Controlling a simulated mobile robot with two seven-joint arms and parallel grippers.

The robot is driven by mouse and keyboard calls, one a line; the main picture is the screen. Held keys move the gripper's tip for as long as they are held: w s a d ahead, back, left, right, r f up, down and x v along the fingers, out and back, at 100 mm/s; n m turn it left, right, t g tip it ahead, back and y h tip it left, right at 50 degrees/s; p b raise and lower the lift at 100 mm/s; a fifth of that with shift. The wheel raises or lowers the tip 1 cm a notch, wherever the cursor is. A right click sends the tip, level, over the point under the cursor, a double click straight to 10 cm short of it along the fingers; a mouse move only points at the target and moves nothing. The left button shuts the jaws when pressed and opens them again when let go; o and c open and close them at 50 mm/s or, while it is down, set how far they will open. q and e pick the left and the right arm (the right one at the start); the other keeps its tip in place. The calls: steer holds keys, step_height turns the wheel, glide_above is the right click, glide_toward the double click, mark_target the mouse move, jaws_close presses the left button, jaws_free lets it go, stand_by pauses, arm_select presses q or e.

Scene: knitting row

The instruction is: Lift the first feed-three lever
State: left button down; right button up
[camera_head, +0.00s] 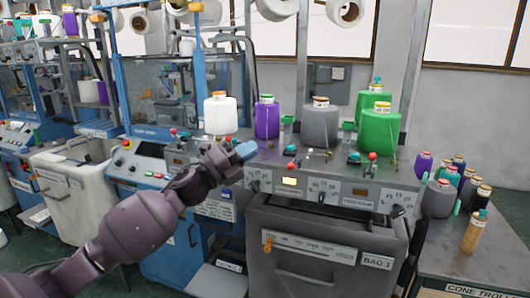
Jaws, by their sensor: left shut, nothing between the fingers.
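My left gripper (246,151) reaches in from the left, its pale blue fingertips shut and empty. It is in front of the grey machine's panel (335,172), left of the levers in the picture. Another red-knobbed lever (371,157) stands further right, near a teal knob (354,157). A small label (358,203) sits below on the panel, too small to read surely, so I cannot tell which lever is the first feed-three one. My right gripper is not in view.
White (220,116), purple (267,118), grey (319,123) and green (379,129) yarn cones stand behind the levers. A grey bin (325,255) marked BAG 1 is below. A cart (480,250) with several cones is at right. A blue machine (150,160) stands left.

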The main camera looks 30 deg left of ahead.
arm_select(q)
steer(key=s+f+m+b, duration=0.1)
steer(key=s+f+b, duration=0.1)
steer(key=f+b, duration=0.3)
steer(key=s+a+f+h+b, duration=0.1)
steer(key=s+f+b, duration=0.1)
steer(key=f+b, duration=0.3)
step_height(320, 180, down, 4)
steer(key=shift+f+m+h, duration=0.2)
steer(key=shift+m+h, duration=0.1)
steer(key=shift+m, duration=0.1)
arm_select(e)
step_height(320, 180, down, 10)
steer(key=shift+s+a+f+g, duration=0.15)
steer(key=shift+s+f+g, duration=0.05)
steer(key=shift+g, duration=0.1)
arm_select(q)
steer(key=shift+a, duration=0.1)
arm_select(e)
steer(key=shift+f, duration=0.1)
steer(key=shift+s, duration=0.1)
